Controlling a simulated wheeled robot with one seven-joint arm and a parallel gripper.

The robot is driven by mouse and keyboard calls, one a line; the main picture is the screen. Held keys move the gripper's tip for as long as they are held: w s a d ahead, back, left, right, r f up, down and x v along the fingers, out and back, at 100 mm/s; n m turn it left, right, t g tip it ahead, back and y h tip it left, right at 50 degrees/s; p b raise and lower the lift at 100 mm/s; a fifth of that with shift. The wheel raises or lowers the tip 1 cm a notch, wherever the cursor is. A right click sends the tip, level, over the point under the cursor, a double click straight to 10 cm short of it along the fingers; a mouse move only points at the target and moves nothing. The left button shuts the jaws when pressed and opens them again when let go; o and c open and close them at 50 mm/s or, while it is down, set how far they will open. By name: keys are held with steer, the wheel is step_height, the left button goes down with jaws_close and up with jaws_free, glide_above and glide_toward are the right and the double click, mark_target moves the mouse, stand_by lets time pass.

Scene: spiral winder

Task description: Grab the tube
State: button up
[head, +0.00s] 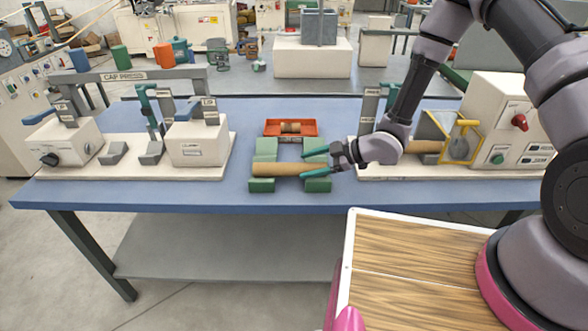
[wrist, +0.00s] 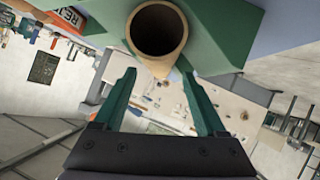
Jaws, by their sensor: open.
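The tan tube (head: 275,169) lies level across the green cradle blocks (head: 265,147) at the middle of the blue table. My gripper (head: 308,162) is open and empty at the tube's right end, with its teal fingers to the far and near sides of it. In the wrist view the tube's round open end (wrist: 158,63) faces me. There it sits above the gap between the fingertips (wrist: 159,74). No contact is visible, and I cannot tell how far the fingers overlap the tube.
An orange tray (head: 291,137) with a small roll stands behind the cradle. The cap press (head: 133,172) is on the left. A cream machine (head: 508,120) with a yellow guard frame is on the right. The blue table's front strip (head: 240,201) is clear.

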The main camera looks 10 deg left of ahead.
mark_target(290, 169)
steer(key=x, duration=0.6)
steer(key=shift+a+f, duration=0.15)
steer(key=shift+a, duration=0.2)
